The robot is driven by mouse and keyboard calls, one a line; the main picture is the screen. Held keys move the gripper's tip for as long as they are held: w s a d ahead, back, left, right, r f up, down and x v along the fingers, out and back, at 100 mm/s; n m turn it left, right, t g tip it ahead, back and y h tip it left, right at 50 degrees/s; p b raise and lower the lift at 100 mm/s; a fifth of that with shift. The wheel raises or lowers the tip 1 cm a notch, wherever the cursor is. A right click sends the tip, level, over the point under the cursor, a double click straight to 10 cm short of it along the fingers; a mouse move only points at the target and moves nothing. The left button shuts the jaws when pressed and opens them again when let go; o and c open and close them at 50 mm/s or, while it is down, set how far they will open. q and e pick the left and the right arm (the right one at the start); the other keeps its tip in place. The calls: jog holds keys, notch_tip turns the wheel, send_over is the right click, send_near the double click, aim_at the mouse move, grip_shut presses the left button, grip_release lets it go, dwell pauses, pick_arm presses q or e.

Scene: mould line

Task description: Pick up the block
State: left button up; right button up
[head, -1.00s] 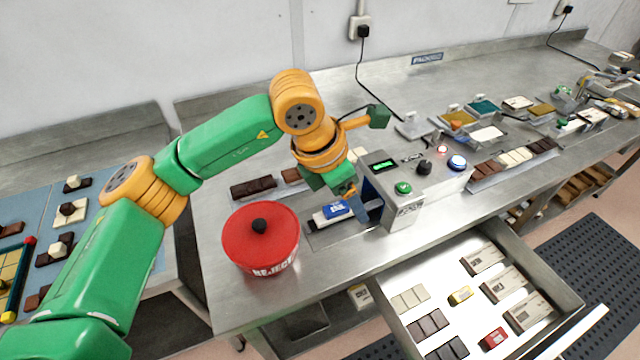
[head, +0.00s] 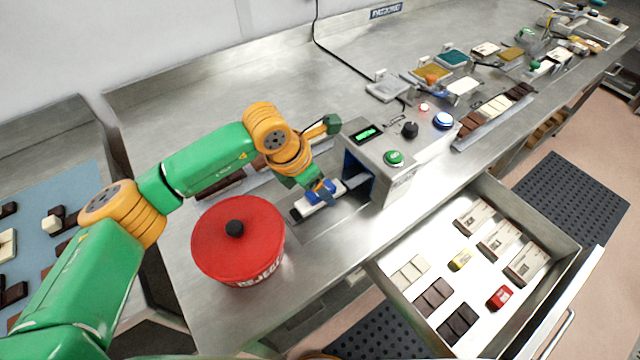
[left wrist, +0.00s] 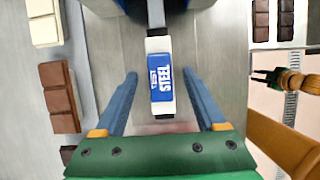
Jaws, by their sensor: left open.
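The block (left wrist: 160,75) is white with a blue band reading "TEST STEEL". It lies on the steel bench in front of the opening of a grey machine. In the head view its white end (head: 302,209) shows, and my gripper covers part of the rest. My left gripper (head: 324,194) is open, low over the block. In the left wrist view its blue fingers (left wrist: 161,80) stand on either side of the block, with a gap on each side.
The grey machine (head: 400,172) with a green button stands just beyond the block. A red lidded reject pot (head: 238,240) is to the left. Chocolate bars (head: 222,186) lie behind the gripper. An open drawer (head: 400,300) juts out at the front right.

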pick_arm(q)
grip_shut()
dwell(0.3)
